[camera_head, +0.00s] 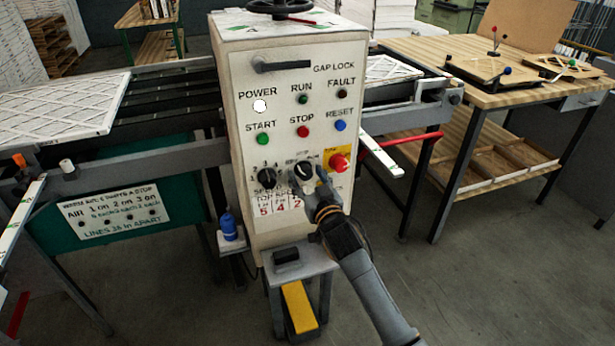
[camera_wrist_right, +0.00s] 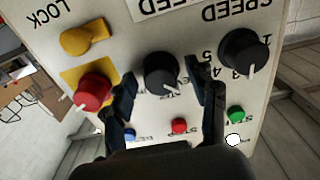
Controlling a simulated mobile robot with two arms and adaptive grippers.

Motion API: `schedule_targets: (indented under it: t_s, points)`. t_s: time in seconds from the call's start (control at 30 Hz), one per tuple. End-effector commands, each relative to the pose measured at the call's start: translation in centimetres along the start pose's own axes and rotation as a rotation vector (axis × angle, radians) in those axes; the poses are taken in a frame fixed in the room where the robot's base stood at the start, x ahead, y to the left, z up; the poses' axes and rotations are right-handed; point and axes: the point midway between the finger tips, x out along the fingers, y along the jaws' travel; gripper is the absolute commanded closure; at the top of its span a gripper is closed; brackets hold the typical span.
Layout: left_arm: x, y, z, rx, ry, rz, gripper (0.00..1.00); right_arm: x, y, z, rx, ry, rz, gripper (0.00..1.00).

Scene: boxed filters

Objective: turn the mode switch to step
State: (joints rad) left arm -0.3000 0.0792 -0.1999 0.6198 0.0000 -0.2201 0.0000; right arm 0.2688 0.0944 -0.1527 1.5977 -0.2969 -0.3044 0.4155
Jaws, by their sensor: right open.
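The mode switch (camera_head: 303,170) is a black round knob low on the cream control panel, between the black speed knob (camera_head: 266,177) and the red knob on a yellow plate (camera_head: 339,162). In the right wrist view, which is upside down, the mode switch (camera_wrist_right: 160,72) has a white pointer mark toward its lower right. The small lettering around it is too blurred and covered to read surely. My right gripper (camera_head: 309,180) is at the knob. Its open fingers (camera_wrist_right: 162,78) lie either side of the knob; contact cannot be told. My left gripper is out of view.
The green start (camera_head: 262,138), red stop (camera_head: 303,132) and blue reset (camera_head: 340,125) buttons sit above on the panel. In the wrist view, the red knob (camera_wrist_right: 94,91) is close beside one finger. A blue bottle (camera_head: 228,227) stands left of the cabinet.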

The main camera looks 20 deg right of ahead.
Motion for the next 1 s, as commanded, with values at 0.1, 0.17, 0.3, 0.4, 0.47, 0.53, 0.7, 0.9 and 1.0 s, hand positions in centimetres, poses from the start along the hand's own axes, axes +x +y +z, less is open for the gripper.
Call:
schedule_targets:
  t_s: [0.1,0.17,0.3,0.4,0.47,0.53,0.7,0.9,1.0]
  points:
    - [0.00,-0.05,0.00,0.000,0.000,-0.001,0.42,-0.01,-0.01,0.00,0.000,0.000,0.000,0.42]
    - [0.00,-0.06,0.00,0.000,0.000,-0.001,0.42,-0.02,-0.01,0.00,0.000,0.000,0.000,0.52]
    - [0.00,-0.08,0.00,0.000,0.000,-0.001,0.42,-0.03,-0.01,0.01,0.000,0.000,0.000,0.81]
    - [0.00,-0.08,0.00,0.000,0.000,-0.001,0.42,-0.03,-0.01,0.01,0.000,0.000,0.000,0.97]
    - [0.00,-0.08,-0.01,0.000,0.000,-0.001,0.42,-0.03,-0.01,0.01,0.000,0.000,0.000,0.97]
    - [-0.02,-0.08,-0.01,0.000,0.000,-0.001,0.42,-0.04,-0.02,0.00,0.004,0.000,0.000,0.97]
    - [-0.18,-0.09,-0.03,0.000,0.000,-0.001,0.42,-0.03,-0.04,-0.05,0.040,0.000,0.000,0.97]
    - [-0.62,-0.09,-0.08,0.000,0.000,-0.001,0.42,-0.02,-0.05,-0.13,0.149,-0.001,0.001,0.97]
    - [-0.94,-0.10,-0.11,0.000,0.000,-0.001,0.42,-0.02,-0.06,-0.16,0.229,0.000,0.001,0.97]
